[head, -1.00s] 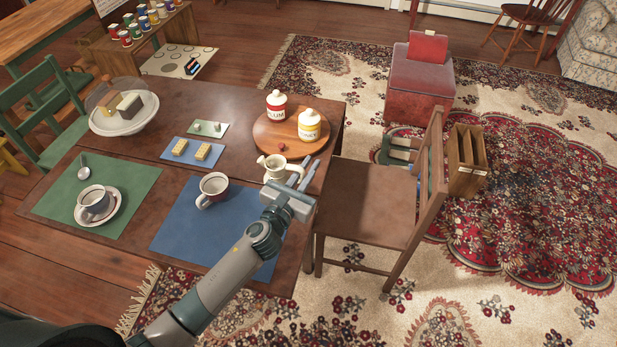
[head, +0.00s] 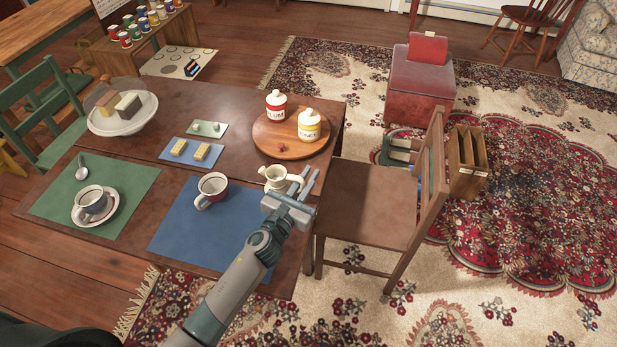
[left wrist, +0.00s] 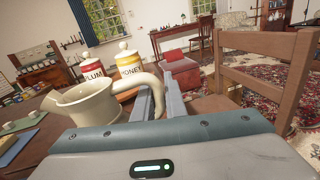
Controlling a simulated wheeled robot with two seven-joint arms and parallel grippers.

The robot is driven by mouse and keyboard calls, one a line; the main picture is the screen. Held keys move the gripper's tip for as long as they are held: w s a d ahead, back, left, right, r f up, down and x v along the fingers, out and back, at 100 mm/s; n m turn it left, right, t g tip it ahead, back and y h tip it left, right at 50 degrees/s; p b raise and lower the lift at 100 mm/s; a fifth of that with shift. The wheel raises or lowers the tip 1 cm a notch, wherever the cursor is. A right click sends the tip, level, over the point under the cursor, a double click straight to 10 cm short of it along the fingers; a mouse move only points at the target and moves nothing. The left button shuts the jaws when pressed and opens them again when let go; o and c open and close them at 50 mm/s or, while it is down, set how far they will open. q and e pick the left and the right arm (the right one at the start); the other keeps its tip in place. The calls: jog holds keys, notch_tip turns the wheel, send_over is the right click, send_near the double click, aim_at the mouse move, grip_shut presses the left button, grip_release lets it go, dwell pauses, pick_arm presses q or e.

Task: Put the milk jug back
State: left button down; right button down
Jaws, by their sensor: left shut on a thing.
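The cream milk jug (head: 276,179) is at the near right part of the dark table, just in front of the round wooden board (head: 265,143). My left gripper (head: 309,182) is at its right side, shut on its handle. In the left wrist view the jug (left wrist: 84,107) looks upright, with its mouth to the left and its handle curving to the fingers (left wrist: 159,92). I cannot tell whether its base touches the table. My right gripper is not in view.
A cup (head: 212,188) stands on the blue mat (head: 180,235) to the left. A wooden chair (head: 370,205) is close at the table's right edge.

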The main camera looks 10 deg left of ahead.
pick_arm(q)
jog(key=c, duration=1.8)
grip_release()
jog(key=shift+f, duration=0.1)
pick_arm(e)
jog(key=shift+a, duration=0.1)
